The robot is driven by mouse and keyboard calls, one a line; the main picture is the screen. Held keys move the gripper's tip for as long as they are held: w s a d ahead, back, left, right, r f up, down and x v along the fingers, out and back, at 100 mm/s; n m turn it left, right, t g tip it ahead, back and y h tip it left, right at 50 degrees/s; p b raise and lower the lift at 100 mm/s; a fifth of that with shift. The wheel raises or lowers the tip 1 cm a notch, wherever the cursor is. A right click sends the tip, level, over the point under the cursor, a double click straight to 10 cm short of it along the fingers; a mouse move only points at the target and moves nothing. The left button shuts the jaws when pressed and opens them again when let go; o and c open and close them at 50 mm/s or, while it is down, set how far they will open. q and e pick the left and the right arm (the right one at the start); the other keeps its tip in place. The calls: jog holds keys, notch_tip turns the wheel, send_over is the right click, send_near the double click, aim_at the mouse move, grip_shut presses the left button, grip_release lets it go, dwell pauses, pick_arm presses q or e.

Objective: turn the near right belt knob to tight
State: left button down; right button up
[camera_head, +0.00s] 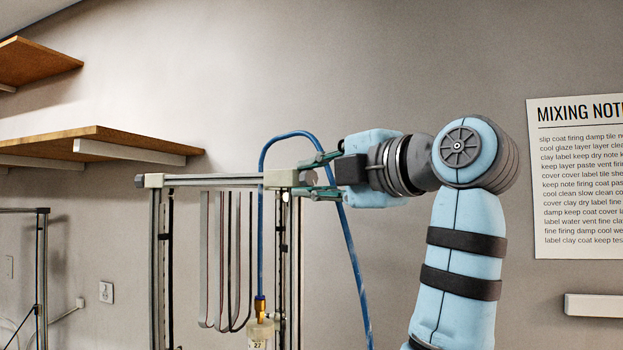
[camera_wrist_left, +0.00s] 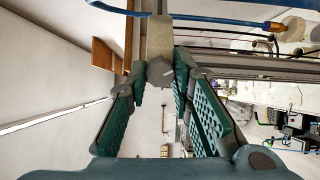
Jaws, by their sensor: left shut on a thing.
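The near right belt knob (camera_wrist_left: 158,80) is a grey piece on the end of a pale corner block (camera_head: 279,179) of the metal frame. In the left wrist view this block (camera_wrist_left: 159,38) lies just beyond the fingertips. My left gripper (camera_head: 312,178) has its green padded fingers on both sides of the knob and is shut on it. The left gripper also shows in the wrist view (camera_wrist_left: 161,77). In the head view the fingers mostly hide the knob, and I cannot tell its turn setting. My right gripper is not in view.
The metal frame (camera_head: 155,260) carries hanging belts (camera_head: 222,270). A blue hose (camera_head: 346,240) loops over it, passing close to my gripper, and down to a brass fitting above a labelled bottle (camera_head: 260,335). Wooden shelves (camera_head: 90,138) stand at left. The wall at right holds a notice (camera_head: 580,180).

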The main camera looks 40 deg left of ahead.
pick_arm(q)
jog(key=shift+w+f, duration=0.1)
jog(key=shift+f, duration=0.05)
jog(key=c, duration=1.7)
grip_release()
jog(key=shift+d, duration=0.1)
jog(key=shift+o, duration=1.4)
jog(key=shift+d, duration=0.4)
jog(key=shift+a, duration=0.3)
